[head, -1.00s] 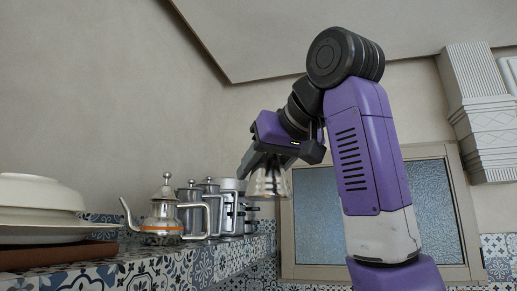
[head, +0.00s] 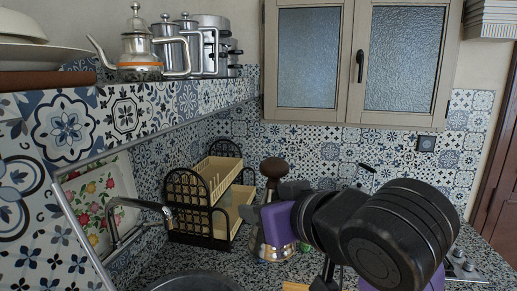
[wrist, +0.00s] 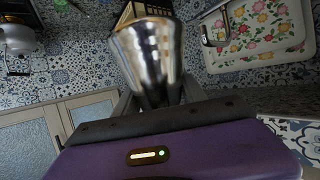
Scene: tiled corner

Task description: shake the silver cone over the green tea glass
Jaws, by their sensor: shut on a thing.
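The silver cone (wrist: 148,60) shows shiny in the wrist view, its narrow end between my fingers and its wide end away from them. My gripper (head: 268,215) is shut on it, above the counter in the middle of the head view. A silver flared shape just below my gripper in the head view looks like the cone (head: 270,252), wide end down, partly hidden by the gripper. A small green patch, perhaps the green tea glass (head: 305,247), shows right of it, mostly hidden by my arm. Whether the cone is directly over the glass, I cannot tell.
A dish rack (head: 210,195) stands left of my gripper. A brown-topped thing (head: 273,168) rises behind it. A tap (head: 125,215) and sink (head: 195,283) are at lower left, by a floral tray (head: 100,200). Metal pots (head: 175,45) line the shelf above.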

